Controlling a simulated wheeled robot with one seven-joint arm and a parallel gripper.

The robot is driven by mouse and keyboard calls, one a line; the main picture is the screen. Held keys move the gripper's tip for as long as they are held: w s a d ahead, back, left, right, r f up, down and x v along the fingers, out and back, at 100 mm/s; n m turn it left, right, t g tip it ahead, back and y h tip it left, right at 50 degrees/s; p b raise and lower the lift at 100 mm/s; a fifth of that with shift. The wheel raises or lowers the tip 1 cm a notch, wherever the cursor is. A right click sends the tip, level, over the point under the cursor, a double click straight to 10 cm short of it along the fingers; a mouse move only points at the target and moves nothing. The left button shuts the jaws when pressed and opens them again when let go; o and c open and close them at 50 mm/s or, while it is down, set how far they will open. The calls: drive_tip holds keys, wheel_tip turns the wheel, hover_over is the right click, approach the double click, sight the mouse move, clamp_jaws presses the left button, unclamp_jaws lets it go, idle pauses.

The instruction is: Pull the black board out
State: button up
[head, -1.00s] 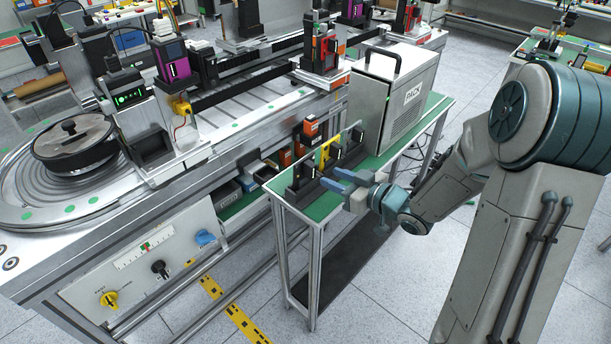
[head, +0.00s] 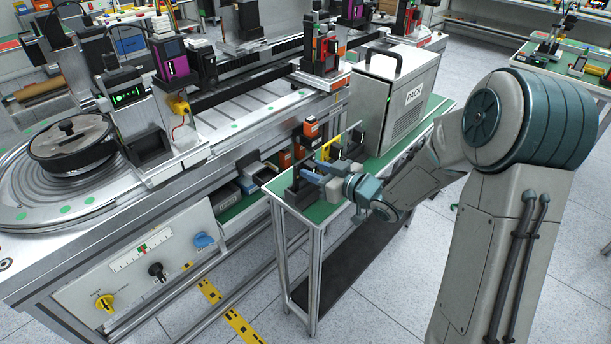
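A small rack (head: 291,189) with dark uprights stands on the green top of the narrow metal table. An orange-topped block (head: 312,128) and a yellow piece (head: 329,149) stand upright at it, with black pieces (head: 357,134) toward the grey box. I cannot tell for certain which dark piece is the black board. My gripper (head: 316,172) is at the front of the rack, low over the table. Its two blue-grey fingers look apart, pointing left at the rack. They cover part of the rack, and I cannot see whether anything lies between them.
A grey box with a black handle (head: 392,92) stands behind the rack on the same table (head: 290,200). A long machine with a round bowl feeder (head: 72,145) runs along the left. Bins (head: 248,180) sit on its lower shelf. The floor in front is free.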

clamp_jaws()
drive_tip(key=shift+r, duration=0.2)
drive_tip(key=shift+r+p, duration=0.8)
drive_tip(key=shift+p, duration=0.05)
drive_tip(key=shift+s+d+r+p, duration=0.1)
drive_tip(key=shift+d+r+p, duration=0.05)
drive_tip(key=shift+r+p, duration=1.65)
drive_tip(key=shift+r, duration=0.2)
